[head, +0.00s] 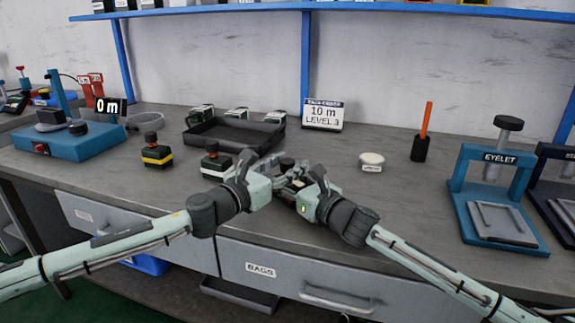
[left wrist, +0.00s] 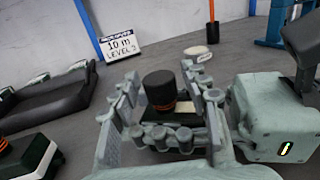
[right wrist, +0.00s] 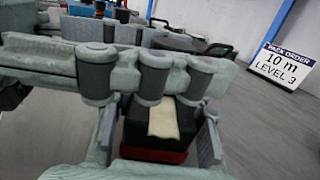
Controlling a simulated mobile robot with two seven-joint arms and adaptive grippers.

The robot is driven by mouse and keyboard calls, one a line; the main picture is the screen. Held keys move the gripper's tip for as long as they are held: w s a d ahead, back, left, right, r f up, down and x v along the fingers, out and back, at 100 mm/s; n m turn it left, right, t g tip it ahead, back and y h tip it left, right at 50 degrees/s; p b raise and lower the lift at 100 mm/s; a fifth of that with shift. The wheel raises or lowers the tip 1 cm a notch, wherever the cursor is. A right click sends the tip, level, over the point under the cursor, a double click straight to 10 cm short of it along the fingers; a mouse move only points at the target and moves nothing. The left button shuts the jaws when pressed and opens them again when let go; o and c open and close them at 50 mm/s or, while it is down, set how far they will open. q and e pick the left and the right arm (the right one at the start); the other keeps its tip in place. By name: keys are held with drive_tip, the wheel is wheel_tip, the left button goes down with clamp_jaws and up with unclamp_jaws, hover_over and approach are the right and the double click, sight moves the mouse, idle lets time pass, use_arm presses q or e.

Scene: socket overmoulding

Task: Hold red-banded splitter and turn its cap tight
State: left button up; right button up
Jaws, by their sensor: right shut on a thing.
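The red-banded splitter is a black block with a red band near its base and a pale strip on one face. Its body (right wrist: 160,122) shows between the fingers of my right gripper (right wrist: 158,130), which is shut on it. In the head view both grippers meet over the front of the bench and mostly hide the splitter. Its round black cap (left wrist: 159,88) shows in the left wrist view. My left gripper (left wrist: 162,110) is open, with a finger on each side of the cap and gaps visible. My right gripper also shows in the head view (head: 297,180).
A yellow-banded splitter (head: 156,154) and a white-banded splitter (head: 215,163) stand left of my grippers. Behind is a black tray (head: 230,133) and a "10 m LEVEL 3" sign (head: 322,115). A white round tin (head: 372,159) and an eyelet press (head: 500,190) are to the right.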

use_arm(q)
clamp_jaws()
